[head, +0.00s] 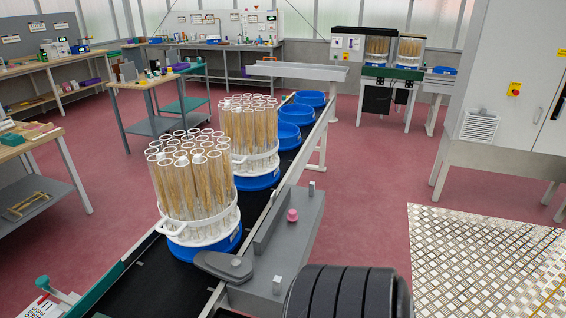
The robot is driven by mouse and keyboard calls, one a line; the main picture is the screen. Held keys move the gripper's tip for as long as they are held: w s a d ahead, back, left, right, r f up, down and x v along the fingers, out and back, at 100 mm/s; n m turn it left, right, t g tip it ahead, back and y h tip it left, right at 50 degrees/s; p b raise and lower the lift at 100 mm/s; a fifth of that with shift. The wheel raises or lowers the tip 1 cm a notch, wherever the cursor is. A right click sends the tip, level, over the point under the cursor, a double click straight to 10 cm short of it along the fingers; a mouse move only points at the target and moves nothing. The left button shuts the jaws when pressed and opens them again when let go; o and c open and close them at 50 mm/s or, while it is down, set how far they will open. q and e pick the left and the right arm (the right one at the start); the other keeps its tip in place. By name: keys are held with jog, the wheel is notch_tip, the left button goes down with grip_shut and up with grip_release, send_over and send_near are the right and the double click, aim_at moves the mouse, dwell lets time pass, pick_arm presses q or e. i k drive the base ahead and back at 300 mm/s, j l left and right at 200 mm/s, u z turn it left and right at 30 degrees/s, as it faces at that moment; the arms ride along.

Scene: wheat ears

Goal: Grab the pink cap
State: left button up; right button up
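A small pink cap (292,215) sits on top of a grey housing (290,245) beside the conveyor, in the lower middle of the head view. It stands upright and nothing touches it from above. Short light-grey posts stand on the same housing, one behind the cap and one in front of it. Neither of my grippers can be made out in this view. A dark ribbed rounded part fills the bottom edge to the right of the housing and covers what lies behind it.
A black conveyor (142,285) carries two racks of glass tubes with wheat ears, the near rack (195,180) close left of the housing. Several blue round holders (309,98) follow behind. A patterned metal floor plate (480,260) lies at right. Red floor between is open.

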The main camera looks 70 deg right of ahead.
aim_at(292, 217)
jog(key=z, duration=2.3)
jog(key=i+l+u, duration=0.8)
jog(key=i+l, duration=0.2)
